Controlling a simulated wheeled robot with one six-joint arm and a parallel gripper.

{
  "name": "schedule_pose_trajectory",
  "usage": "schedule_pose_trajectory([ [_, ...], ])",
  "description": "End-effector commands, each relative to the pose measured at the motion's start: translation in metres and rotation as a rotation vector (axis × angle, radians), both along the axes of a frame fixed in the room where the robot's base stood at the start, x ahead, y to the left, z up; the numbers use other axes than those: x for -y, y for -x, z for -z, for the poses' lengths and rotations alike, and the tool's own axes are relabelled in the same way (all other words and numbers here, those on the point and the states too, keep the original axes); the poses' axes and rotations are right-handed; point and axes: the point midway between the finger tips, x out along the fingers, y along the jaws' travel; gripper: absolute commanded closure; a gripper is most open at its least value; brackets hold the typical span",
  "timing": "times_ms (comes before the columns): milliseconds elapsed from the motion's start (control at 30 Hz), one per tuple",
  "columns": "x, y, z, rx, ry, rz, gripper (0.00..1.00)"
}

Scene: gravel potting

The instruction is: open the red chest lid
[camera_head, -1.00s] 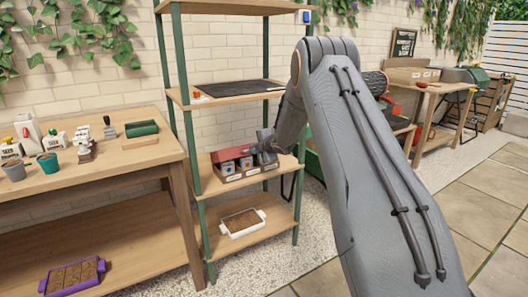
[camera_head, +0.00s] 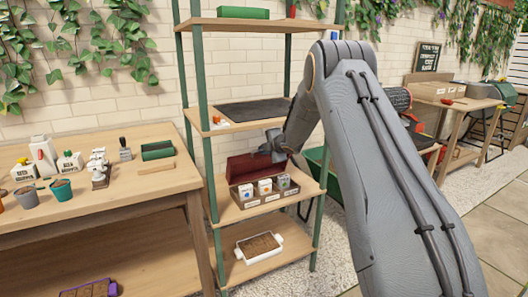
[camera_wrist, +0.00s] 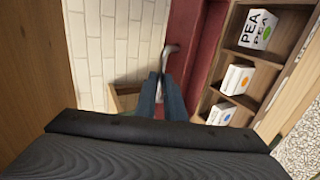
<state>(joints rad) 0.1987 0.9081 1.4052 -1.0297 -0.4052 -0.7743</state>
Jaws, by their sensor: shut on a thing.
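The red chest (camera_head: 244,203) sits on a middle shelf of the rack. Its dark red lid (camera_head: 241,169) stands raised at the back, so the compartments and the small white packets in them are exposed. In the wrist view the lid (camera_wrist: 192,50) is a red strip beside the open chest (camera_wrist: 212,98). My gripper (camera_head: 274,154) is at the lid's upper edge. In the wrist view my gripper (camera_wrist: 160,88) is shut on the lid's metal handle (camera_wrist: 169,53). My arm and gripper hide part of the lid's right end.
A shelf with a dark mat (camera_head: 250,112) lies just above the lid. Green rack posts (camera_head: 209,150) stand at the sides. A white tray of soil (camera_head: 259,246) is on the shelf below. A wooden bench (camera_head: 110,198) with pots and bottles stands left.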

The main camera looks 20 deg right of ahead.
Motion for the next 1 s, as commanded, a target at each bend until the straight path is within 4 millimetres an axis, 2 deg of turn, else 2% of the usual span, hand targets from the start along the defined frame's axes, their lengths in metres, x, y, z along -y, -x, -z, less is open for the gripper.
schedule_pose_trajectory([
  [33, 0.0024, -0.0018, -0.0065, 0.009, 0.002, 0.003, 1.0],
  [467, -0.0003, -0.0032, -0.0093, 0.012, 0.003, 0.001, 1.0],
  [500, -0.0004, -0.0033, -0.0095, 0.012, 0.003, 0.001, 0.89],
  [600, -0.0009, -0.0031, -0.0093, 0.012, 0.003, 0.001, 0.72],
  [1000, -0.0022, 0.0012, -0.0082, 0.007, 0.001, -0.001, 0.72],
])
